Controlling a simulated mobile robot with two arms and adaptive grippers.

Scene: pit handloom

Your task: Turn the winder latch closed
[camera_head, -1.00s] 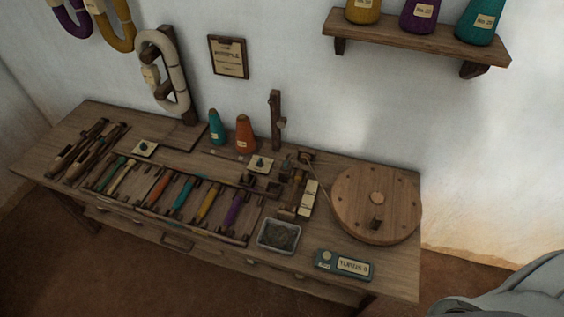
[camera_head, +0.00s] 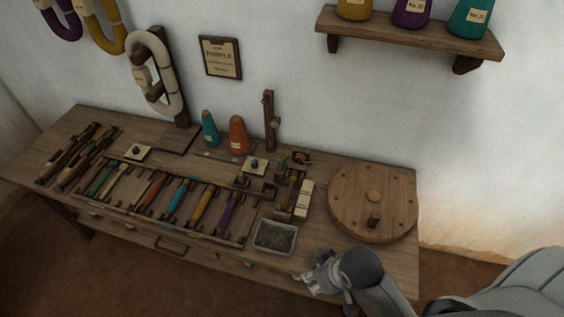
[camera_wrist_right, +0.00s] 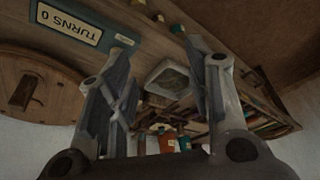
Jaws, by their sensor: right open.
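The winder stands at the right of the bench, with a round wooden wheel (camera_head: 372,200) that has a peg handle (camera_head: 374,221) and a small mechanism (camera_head: 284,200) to its left with a cream block (camera_head: 305,198). I cannot tell which small part is the latch or how it is turned. My right gripper (camera_head: 303,277) is over the bench's front edge, in front of the wheel. In the wrist view my right gripper (camera_wrist_right: 160,62) has its fingers apart with nothing between them. The wheel (camera_wrist_right: 40,85) also shows there. My left gripper is out of view.
A grey tray (camera_head: 257,244) sits left of my right gripper. The "TURNS 0" counter (camera_wrist_right: 72,24) shows in the wrist view. A bobbin rack (camera_head: 190,229), teal cone (camera_head: 210,130), orange cone (camera_head: 238,136) and upright post (camera_head: 269,122) stand further left. A wall shelf (camera_head: 410,38) hangs above.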

